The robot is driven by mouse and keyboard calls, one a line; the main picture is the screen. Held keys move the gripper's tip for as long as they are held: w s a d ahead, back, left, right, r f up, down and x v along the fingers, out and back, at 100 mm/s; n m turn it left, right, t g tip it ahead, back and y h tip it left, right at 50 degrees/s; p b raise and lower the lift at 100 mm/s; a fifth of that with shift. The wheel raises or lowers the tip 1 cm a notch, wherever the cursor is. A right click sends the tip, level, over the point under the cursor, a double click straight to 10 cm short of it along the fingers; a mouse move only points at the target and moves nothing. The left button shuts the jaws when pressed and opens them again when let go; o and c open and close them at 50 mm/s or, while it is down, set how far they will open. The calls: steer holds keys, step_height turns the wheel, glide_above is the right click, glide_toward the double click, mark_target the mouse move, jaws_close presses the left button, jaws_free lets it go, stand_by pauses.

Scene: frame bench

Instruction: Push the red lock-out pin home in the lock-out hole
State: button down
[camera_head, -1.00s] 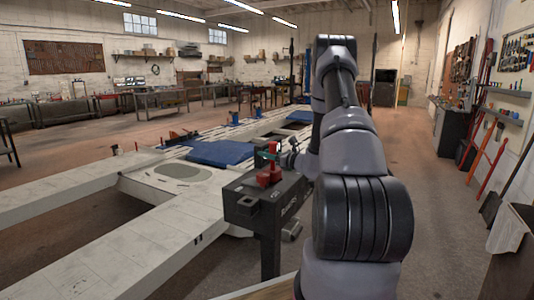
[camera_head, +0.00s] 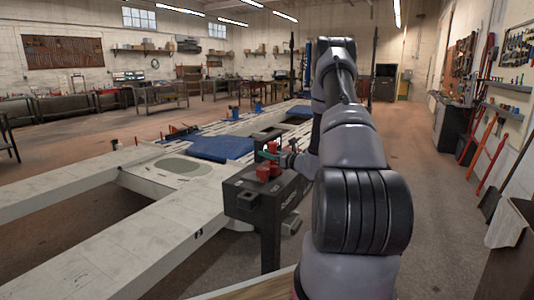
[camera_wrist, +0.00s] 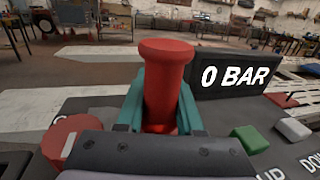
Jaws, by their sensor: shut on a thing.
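The red lock-out pin (camera_wrist: 166,85) has a wide round head and stands about upright in the wrist view. The two teal fingers of my gripper (camera_wrist: 160,112) are shut on its shaft. Its lower end and the lock-out hole are hidden behind the fingers and gripper body, so I cannot tell how deep the pin sits. In the head view my gripper (camera_head: 270,155) is small, at the top of the dark control console (camera_head: 240,205), with red showing beside it.
A red round knob (camera_wrist: 72,138) is close at the left of my gripper. A black "0 BAR" display (camera_wrist: 237,75) stands behind it. Green (camera_wrist: 250,140) and grey (camera_wrist: 290,130) buttons lie to the right. The white frame bench (camera_head: 110,230) extends left of the console.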

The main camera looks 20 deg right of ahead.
steer(key=shift+f, duration=0.85)
steer(key=shift+c, duration=2.3)
jaws_free()
steer(key=v, duration=1.1)
